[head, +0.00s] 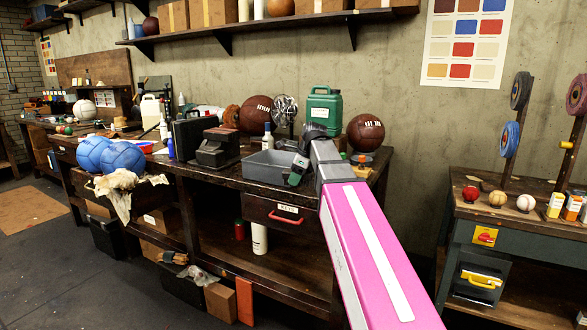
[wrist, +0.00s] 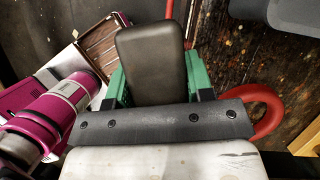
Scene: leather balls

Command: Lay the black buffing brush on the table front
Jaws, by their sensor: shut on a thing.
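The black buffing brush (wrist: 150,65) shows in the wrist view as a dark, smooth, rounded block between the green fingers of my gripper (wrist: 157,85). My gripper is shut on it. In the head view, my gripper (head: 297,170) is at the front of the dark wooden table (head: 348,180), by the right end of a grey bin (head: 268,166). The brush cannot be made out clearly there. The speckled tabletop (wrist: 250,65) shows beyond the brush in the wrist view. I cannot tell whether the brush touches it.
A drawer with a red handle (head: 286,218) is below the gripper. A black case (head: 194,134), a green canister (head: 323,108) and a brown ball (head: 365,133) stand on the table. Two blue balls (head: 123,157) are at the left. My pink arm hides part of the table's right side.

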